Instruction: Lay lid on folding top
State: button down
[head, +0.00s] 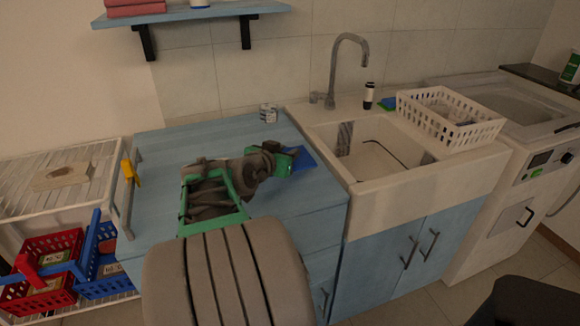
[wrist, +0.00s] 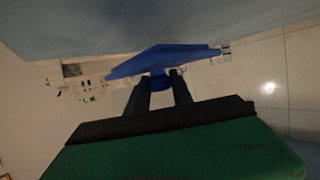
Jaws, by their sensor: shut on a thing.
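A blue square lid (head: 304,158) shows in the head view at the right edge of the light blue wooden top (head: 290,200), which looks like the folding top. My gripper (head: 289,154) is at the left of the lid. In the wrist view, my gripper's two dark fingers (wrist: 158,86) are shut on the blue knob under the lid (wrist: 165,57), and the flat plate lies across the fingertips. Whether the lid touches the top cannot be told. My arm hides part of the top's middle.
A small white patterned container (head: 268,113) stands at the top's back. To the right are a sink (head: 365,185) with a tap (head: 335,65) and a white basket (head: 452,122). A yellow clip (head: 130,172) is at the left edge. Red (head: 48,262) and blue (head: 108,278) crates stand lower left.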

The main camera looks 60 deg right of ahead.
notch_tip(320, 180, down, 3)
jog(key=shift+d+f+b, duration=0.15)
jog(key=shift+f+b, duration=0.05)
jog(key=shift+b, duration=0.5)
jog(key=shift+f, duration=0.2)
jog(key=c, duration=1.1)
grip_release()
jog(key=shift+r, duration=0.1)
jog(key=shift+r, duration=0.3)
jog(key=v, duration=1.1)
jog(key=shift+f, duration=0.2)
jog(key=shift+a+r, duration=0.15)
jog(key=shift+a, duration=0.4)
